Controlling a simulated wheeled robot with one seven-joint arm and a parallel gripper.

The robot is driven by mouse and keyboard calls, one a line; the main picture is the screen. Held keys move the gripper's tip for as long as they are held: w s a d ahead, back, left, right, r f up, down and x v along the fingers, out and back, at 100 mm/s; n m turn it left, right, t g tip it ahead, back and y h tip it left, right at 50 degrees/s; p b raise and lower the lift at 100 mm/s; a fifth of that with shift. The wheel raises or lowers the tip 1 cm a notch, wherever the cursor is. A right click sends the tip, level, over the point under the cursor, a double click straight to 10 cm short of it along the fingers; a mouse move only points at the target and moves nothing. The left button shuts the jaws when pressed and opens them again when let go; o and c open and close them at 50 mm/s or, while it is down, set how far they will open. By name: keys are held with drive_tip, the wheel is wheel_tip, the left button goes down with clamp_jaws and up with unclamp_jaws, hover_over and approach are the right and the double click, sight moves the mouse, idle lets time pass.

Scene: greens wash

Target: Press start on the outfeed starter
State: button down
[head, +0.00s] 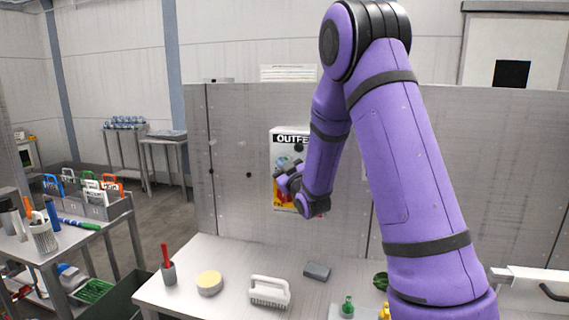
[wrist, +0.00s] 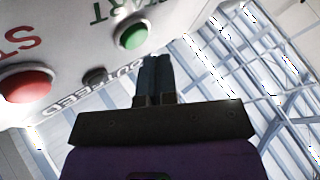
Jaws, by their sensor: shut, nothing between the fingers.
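The outfeed starter (head: 284,154) is a white box on the grey upright panel, lettered "OUTFE…", partly hidden behind my arm. The wrist view shows its face tilted and upside down. There the green button (wrist: 131,34) sits beside the word START, and the larger red button (wrist: 27,86) sits beside the STOP lettering. My gripper (wrist: 154,60) is shut and empty. Its tips lie just below and right of the green button in the wrist view, seemingly apart from it. In the head view my wrist is in front of the starter and the fingertips are hard to make out.
A small dark round part (wrist: 95,75) is near the OUTFEED lettering. Below the panel, a steel table (head: 215,300) holds a white-handled brush (head: 269,292), a yellow round pad (head: 209,283), a red-handled tool in a cup (head: 167,265) and a grey block (head: 317,271).

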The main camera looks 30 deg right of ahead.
drive_tip(key=shift+w+d, duration=0.1)
drive_tip(key=shift+w+d, duration=0.2)
drive_tip(key=shift+w+d, duration=0.3)
idle(1.1)
drive_tip(key=shift+s+a, duration=0.6)
idle(0.4)
drive_tip(key=shift+s+a, duration=1.75)
drive_tip(key=shift+a, duration=0.05)
